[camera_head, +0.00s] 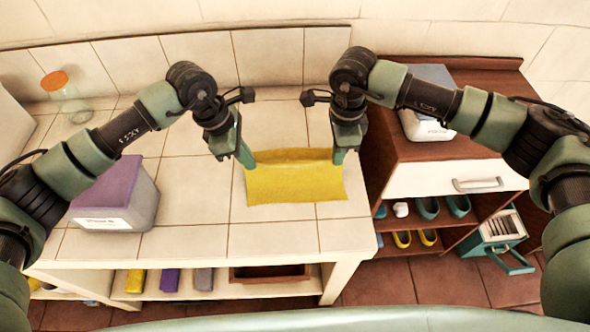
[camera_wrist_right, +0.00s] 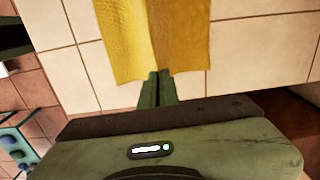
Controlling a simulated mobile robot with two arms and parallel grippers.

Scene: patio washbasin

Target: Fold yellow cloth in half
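The yellow cloth (camera_head: 296,184) lies on the white tiled worktop, with a raised crease running left to right across its far part. It also shows in the right wrist view (camera_wrist_right: 122,40), with a brighter and a darker part meeting at the crease. My left gripper (camera_head: 247,163) is at the left end of this crease and appears shut on the cloth; its fingertips are partly hidden. My right gripper (camera_head: 338,158) is at the right end. In the right wrist view its fingers are together, pinching the cloth's edge at the crease.
A purple-topped box (camera_head: 118,195) and a glass jar with an orange lid (camera_head: 66,95) stand on the left of the worktop (camera_head: 190,195). A brown cabinet (camera_head: 395,152) with a grey-topped box (camera_head: 425,120) stands on the right. Tiles around the cloth are clear.

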